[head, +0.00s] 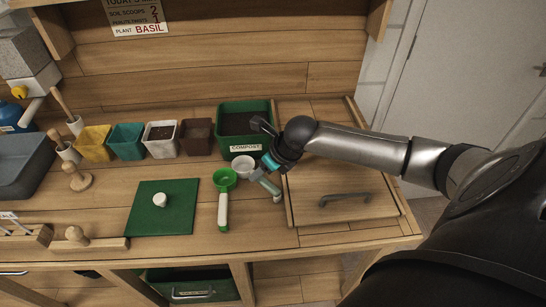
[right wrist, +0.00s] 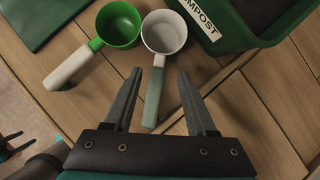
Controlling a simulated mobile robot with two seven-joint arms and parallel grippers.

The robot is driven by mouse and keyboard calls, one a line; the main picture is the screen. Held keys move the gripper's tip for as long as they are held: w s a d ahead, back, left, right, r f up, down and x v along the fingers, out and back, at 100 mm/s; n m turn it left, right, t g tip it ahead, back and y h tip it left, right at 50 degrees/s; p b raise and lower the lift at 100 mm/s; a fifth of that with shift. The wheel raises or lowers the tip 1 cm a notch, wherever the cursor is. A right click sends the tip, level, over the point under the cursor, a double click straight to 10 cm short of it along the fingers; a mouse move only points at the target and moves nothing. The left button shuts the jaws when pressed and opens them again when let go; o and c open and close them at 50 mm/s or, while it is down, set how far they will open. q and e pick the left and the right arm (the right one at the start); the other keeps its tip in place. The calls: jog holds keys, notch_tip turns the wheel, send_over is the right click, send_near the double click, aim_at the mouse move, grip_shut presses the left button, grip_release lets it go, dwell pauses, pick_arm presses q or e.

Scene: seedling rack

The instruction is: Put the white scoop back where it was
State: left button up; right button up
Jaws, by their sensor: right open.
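The white scoop (head: 243,164) is on the bench in front of the compost bin (head: 244,121). In the right wrist view its white cup (right wrist: 164,32) lies just beyond my fingertips, and its grey-green handle (right wrist: 152,100) runs back between the fingers. My right gripper (right wrist: 159,72) is open around the handle in that picture; I cannot tell whether the fingers touch it or are above it. In the head view my right gripper (head: 270,166) is over the handle side of the scoop. My left gripper is not in view.
A green scoop (head: 224,181) with a white handle lies close left of the white one. A green board (head: 163,208) with a white knob is farther left. Several pots stand in a row behind. A wooden lid (head: 340,203) with a dark handle is to the right.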

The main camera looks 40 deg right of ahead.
jog(key=p+v, duration=0.2)
jog(key=v, duration=0.8)
jog(key=shift+s+r, duration=0.25)
jog(key=shift+r, duration=0.05)
